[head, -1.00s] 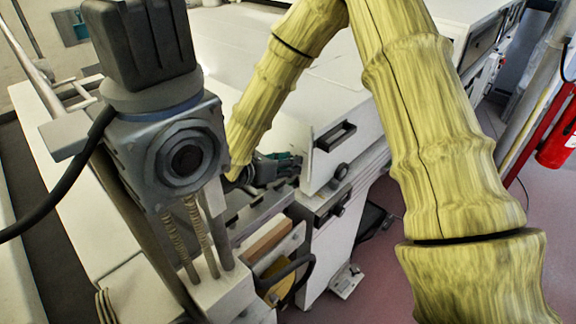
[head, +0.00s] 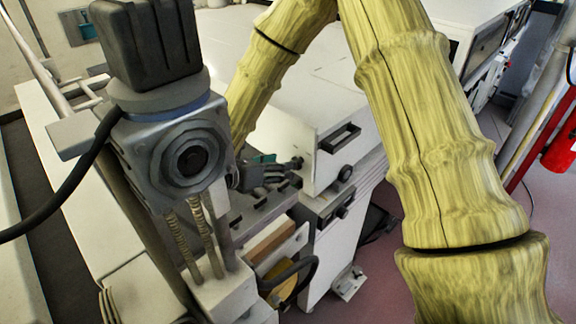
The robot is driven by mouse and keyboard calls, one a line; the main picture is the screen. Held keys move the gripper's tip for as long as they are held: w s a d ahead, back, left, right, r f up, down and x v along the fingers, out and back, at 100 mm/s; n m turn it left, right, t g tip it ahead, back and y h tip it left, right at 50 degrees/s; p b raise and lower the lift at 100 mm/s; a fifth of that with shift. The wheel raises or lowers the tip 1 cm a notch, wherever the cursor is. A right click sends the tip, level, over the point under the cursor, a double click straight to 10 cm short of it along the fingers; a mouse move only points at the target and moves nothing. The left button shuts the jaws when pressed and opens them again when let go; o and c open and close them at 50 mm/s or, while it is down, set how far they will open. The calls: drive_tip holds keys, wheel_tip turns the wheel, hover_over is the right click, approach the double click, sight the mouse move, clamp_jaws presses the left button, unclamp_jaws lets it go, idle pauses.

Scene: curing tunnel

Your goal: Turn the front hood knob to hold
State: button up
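The white hood (head: 350,163) stands in the middle of the head view, with a dark recessed handle (head: 340,138) on its front. A round black knob (head: 345,173) sits below the handle. Another dark knob (head: 342,211) is on the grey panel under it. I cannot read any marking or the setting of either knob. My gripper (head: 292,172) is small and dark, left of the hood's front corner and apart from both knobs in the picture. Its fingers point right. Their gap is too small and dark to judge.
A grey machine head with a black motor (head: 148,45) and cable fills the left foreground. A yellow part (head: 281,283) and black hose are low in the middle. A red extinguisher (head: 561,155) is at the right. Pink floor (head: 375,290) is open beyond the hood.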

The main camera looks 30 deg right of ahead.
drive_tip(key=v, duration=0.6)
drive_tip(key=shift+a, duration=0.25)
drive_tip(key=shift+r, duration=0.15)
